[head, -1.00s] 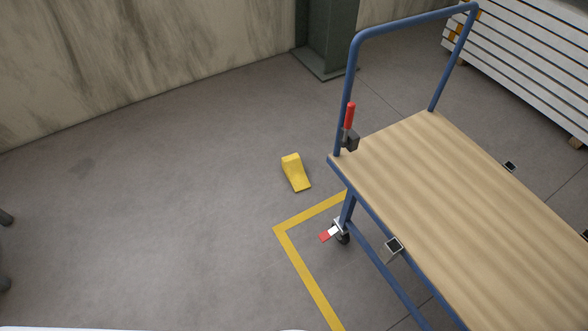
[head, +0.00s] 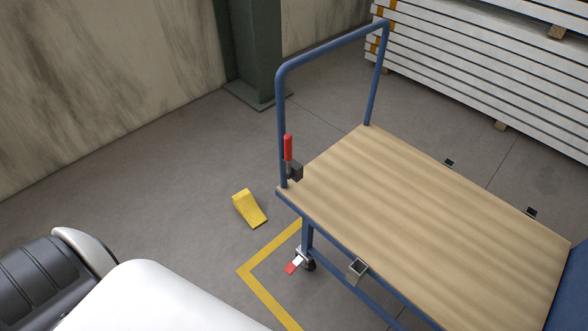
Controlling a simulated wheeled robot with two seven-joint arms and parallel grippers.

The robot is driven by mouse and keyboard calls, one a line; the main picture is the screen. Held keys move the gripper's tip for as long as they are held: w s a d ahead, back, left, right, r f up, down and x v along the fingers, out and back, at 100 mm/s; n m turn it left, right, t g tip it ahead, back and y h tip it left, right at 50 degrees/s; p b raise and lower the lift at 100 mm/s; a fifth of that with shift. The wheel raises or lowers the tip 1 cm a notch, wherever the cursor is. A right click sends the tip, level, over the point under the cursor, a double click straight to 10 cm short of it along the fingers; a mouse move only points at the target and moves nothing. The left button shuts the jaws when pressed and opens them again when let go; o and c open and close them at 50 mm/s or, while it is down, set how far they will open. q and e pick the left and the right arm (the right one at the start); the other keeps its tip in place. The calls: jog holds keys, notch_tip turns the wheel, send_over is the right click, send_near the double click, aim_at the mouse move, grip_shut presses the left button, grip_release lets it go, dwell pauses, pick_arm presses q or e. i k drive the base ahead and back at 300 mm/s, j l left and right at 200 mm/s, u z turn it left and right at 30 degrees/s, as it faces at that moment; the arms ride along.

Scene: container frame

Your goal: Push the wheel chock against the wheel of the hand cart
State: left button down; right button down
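The yellow wedge-shaped wheel chock (head: 249,208) lies on the grey floor, left of the hand cart. The hand cart has a wooden deck (head: 430,215) and a blue tube frame with a tall push handle (head: 281,120). One dark caster wheel (head: 309,265) with a red-tipped pedal (head: 291,267) shows under its near left corner. The chock stands apart from this wheel, with a clear gap between them. The other wheels are hidden under the deck. White and dark parts of my own body fill the lower left; neither gripper shows.
A yellow floor line (head: 262,252) forms a corner between the chock and the caster. A green steel column (head: 254,55) stands by the stained wall (head: 100,90). Stacked white panels (head: 480,75) lie behind the cart. The floor left of the chock is open.

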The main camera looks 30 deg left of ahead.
aim_at(244, 201)
jog(key=i+j+z, duration=0.1)
jog(key=j+z, duration=0.2)
jog(key=j, duration=0.25)
jog(key=j+z, duration=0.3)
jog(key=j, duration=0.25)
jog(key=j+z, duration=0.3)
jog(key=j, duration=0.25)
jog(key=k+j+z, duration=0.1)
jog(key=j+z, duration=0.2)
jog(key=j, duration=0.25)
jog(key=k+j+z, duration=0.15)
jog(key=j+z, duration=0.15)
jog(key=j, duration=0.2)
